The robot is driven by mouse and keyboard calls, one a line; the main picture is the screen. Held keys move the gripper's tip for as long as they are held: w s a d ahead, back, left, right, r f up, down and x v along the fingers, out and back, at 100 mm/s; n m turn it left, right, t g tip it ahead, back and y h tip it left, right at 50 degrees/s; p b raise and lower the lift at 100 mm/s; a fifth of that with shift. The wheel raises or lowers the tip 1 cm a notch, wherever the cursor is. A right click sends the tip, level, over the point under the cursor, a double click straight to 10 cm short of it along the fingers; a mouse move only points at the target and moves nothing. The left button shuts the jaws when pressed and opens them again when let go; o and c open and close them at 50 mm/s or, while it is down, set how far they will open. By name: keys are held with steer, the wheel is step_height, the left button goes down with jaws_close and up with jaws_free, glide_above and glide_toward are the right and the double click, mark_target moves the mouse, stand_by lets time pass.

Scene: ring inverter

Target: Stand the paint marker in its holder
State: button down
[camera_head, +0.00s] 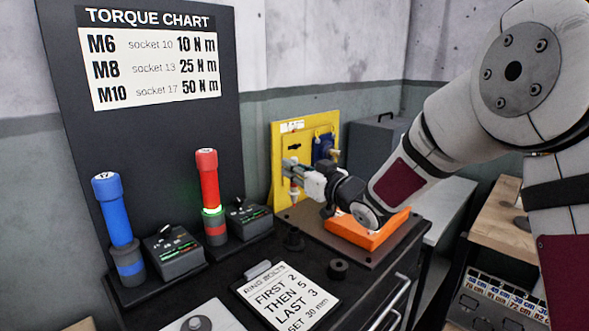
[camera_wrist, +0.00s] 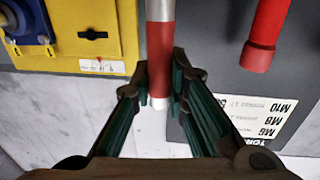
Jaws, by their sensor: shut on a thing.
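The paint marker (camera_wrist: 159,45) is a slim cylinder with a silver band, a red section and a white end. It runs lengthwise between the fingertips of my gripper (camera_wrist: 160,82) in the wrist view, and the jaws are shut on it. I cannot make out the marker's holder for certain in either view.
The yellow panel (camera_head: 306,133) with a blue lock stands behind my gripper. An orange tray (camera_head: 368,238) lies below my arm. A red torque driver (camera_head: 207,180) and a blue one (camera_head: 114,210) stand at left. A ring-bolts card (camera_head: 286,296) lies in front.

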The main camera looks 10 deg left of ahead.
steer(key=shift+f, duration=0.1)
step_height(320, 180, down, 10)
steer(key=b, duration=0.9)
steer(key=shift+f, duration=0.25)
steer(key=shift+f+b, duration=0.2)
steer(key=shift+b, duration=0.25)
steer(key=c, duration=1.5)
jaws_free()
